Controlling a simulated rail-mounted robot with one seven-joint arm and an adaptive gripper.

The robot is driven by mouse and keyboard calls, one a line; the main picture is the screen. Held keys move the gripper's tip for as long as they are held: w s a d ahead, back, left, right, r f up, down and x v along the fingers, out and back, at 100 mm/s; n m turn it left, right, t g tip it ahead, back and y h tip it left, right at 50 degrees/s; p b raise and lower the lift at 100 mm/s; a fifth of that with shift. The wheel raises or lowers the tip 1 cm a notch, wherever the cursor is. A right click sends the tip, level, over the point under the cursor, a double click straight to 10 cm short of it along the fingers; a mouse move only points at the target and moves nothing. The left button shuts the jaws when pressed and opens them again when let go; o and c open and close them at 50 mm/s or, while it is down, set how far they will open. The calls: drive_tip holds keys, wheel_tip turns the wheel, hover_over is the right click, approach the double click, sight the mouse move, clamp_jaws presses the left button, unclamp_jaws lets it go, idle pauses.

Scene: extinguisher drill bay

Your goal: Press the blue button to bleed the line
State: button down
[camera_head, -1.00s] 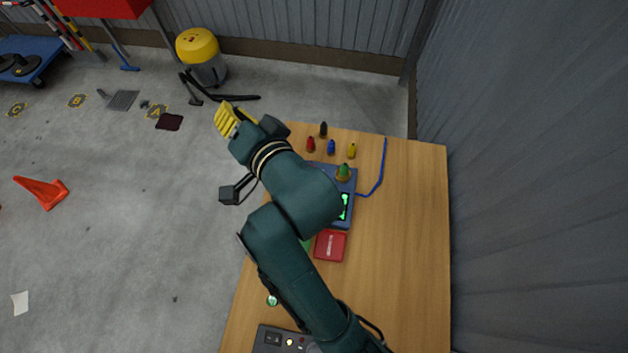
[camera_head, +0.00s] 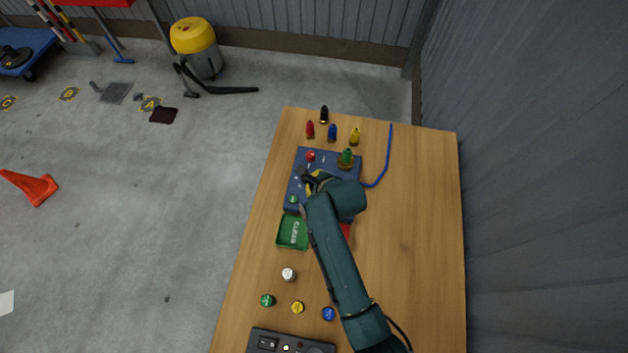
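A round blue button-like piece (camera_head: 328,314) sits on the near part of the wooden table, left of my forearm. Similar round pieces in white (camera_head: 289,274), green (camera_head: 267,300) and yellow (camera_head: 297,307) are near it. A blue box (camera_head: 317,156) stands farther back, with a red button (camera_head: 310,155) and a green one (camera_head: 293,199) on top. My gripper (camera_head: 310,187) is over the box's left middle, well away from the round blue piece. My wrist hides part of the box, and whether it touches or is open cannot be told.
Small red, blue, yellow and black bottle-like pieces (camera_head: 332,133) stand behind the box. A green tray (camera_head: 292,233) and a partly hidden red item are in front of it. A dark control panel (camera_head: 285,344) is at the near edge. The table's right side (camera_head: 415,230) is clear.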

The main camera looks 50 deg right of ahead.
drive_tip(key=shift+f, duration=0.15)
wheel_tip(320, 180, down, 8)
drive_tip(key=b, duration=0.8)
drive_tip(key=shift+f, duration=0.25)
drive_tip(key=shift+f, duration=0.15)
idle(0.7)
drive_tip(key=shift+f, duration=0.3)
drive_tip(key=shift+f+b, duration=0.3)
drive_tip(key=shift+f, duration=0.2)
idle(0.7)
drive_tip(key=shift+r, duration=0.1)
drive_tip(key=shift+r+p, duration=0.8)
drive_tip(key=shift+p, duration=0.2)
